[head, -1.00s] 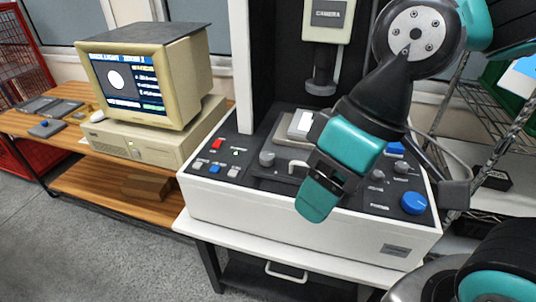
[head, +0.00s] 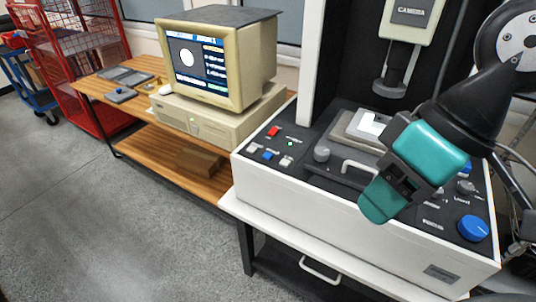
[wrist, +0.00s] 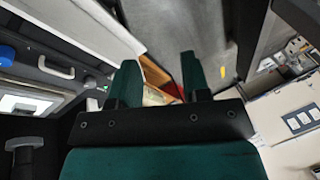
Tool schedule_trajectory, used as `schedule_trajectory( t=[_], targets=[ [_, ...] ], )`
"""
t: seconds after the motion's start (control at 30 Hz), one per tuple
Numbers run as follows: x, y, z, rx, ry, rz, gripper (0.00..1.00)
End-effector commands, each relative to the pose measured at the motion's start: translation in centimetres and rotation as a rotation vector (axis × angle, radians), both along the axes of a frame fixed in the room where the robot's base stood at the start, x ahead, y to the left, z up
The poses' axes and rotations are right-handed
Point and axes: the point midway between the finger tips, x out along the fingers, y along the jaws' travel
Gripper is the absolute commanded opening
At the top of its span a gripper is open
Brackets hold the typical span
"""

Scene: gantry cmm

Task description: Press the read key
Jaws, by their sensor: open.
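The machine's control panel (head: 305,190) carries a small group of keys at its left end: a red key (head: 273,131), a blue key (head: 267,155), and white keys (head: 253,147) to either side of the blue one. Their labels are too small to read, so I cannot tell which is the read key. My gripper (head: 378,205) hangs over the front of the panel, right of these keys and apart from them. In the wrist view my gripper (wrist: 160,82) shows two green fingers spread apart with nothing between them.
A camera head (head: 408,30) hangs above the stage. A metal handle (head: 360,167), a grey knob (head: 321,154) and a large blue knob (head: 473,228) stand up from the panel. A monitor (head: 243,75) sits on a wooden bench at left. The floor (head: 100,220) at front left is clear.

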Motion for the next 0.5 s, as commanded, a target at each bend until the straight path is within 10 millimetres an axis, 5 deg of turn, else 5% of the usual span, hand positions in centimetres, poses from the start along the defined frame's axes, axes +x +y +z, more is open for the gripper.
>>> schedule_trajectory(
  t=[0.03, 0.17, 0.5],
  targets=[
    [0.00, 0.00, 0.00, 0.000, 0.000, 0.000, 0.31],
    [0.00, 0.00, 0.00, 0.000, 0.000, 0.000, 0.01],
    [0.00, 0.00, 0.00, 0.000, 0.000, 0.000, 0.00]
  ],
)
